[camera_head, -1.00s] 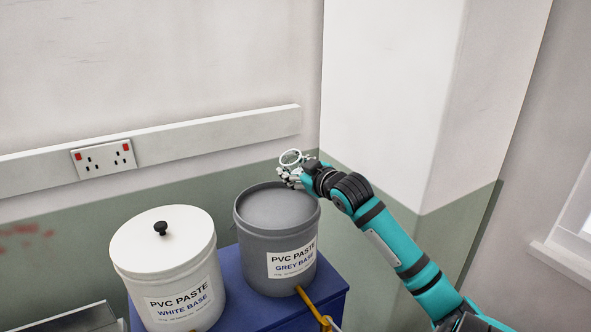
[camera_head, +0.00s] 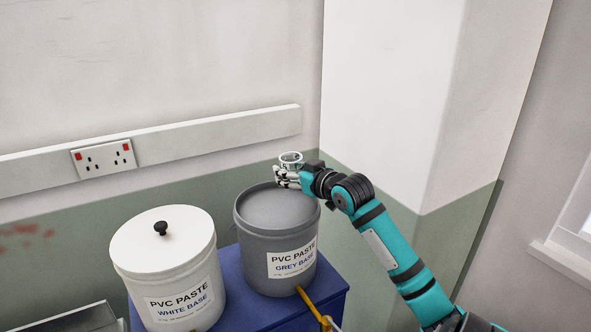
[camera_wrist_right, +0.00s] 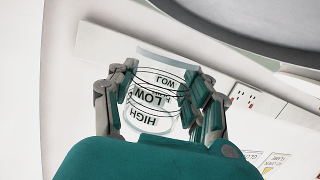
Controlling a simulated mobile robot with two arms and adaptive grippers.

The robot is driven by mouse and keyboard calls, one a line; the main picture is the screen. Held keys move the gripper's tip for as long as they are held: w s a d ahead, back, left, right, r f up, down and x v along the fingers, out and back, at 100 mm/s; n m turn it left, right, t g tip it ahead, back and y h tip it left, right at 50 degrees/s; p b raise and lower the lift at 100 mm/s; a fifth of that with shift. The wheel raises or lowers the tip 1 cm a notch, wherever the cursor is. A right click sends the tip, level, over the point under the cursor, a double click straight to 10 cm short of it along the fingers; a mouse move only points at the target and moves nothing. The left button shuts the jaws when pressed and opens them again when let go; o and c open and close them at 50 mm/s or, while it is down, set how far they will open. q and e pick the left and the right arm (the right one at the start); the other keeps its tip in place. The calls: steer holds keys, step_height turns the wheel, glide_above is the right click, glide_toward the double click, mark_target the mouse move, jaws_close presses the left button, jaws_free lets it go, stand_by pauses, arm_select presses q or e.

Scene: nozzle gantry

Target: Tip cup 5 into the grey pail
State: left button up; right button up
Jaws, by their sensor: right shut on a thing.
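The grey pail (camera_head: 264,255), labelled "PVC PASTE GREY BASE", stands on a blue stand, with a smooth grey surface filling its top. My right gripper (camera_head: 285,176) is shut on a small clear cup (camera_head: 291,158) above the pail's far right rim. The cup looks about upright in the head view, its rim upward. In the right wrist view the cup (camera_wrist_right: 154,97) sits between both fingers and shows "HIGH" and "LOW" marks. I cannot read a number on it or make out its contents. My left gripper is out of view.
A white pail (camera_head: 165,255) with a black-knobbed lid stands left of the grey one. A yellow-handled tool (camera_head: 312,308) is at the front of the blue stand (camera_head: 330,285). The wall with sockets (camera_head: 104,158) and a white pillar (camera_head: 385,100) stand behind.

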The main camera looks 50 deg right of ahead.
mark_target(299, 162)
steer(key=shift+r, duration=1.55)
